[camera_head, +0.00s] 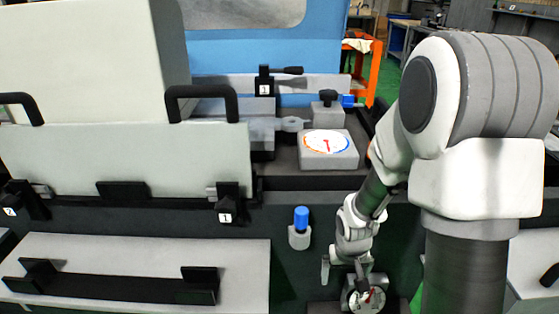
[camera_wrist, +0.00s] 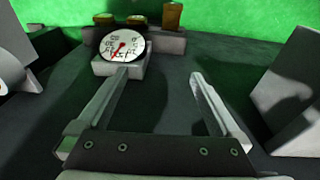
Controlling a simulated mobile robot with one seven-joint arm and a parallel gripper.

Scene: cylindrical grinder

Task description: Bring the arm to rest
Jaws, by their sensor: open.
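My arm (camera_head: 480,180) reaches down on the right of the head view, bent at the elbow. My gripper (camera_head: 345,270) hangs low at the front of the machine. In the wrist view my gripper (camera_wrist: 160,75) has its two fingers wide apart, with nothing between them. A round white dial with a red pointer (camera_wrist: 123,46) on a grey block stands ahead of the left finger, apparently apart from it. A small dial (camera_head: 365,297) also shows just below my gripper in the head view, partly covered by it.
A grey block with a coloured dial (camera_head: 328,148) sits on the machine bed. A blue-capped knob (camera_head: 301,222) is on the front face, left of my gripper. A light panel with a black handle (camera_head: 120,150) stands at left. Amber cylinders (camera_wrist: 172,16) stand behind the wrist-view dial.

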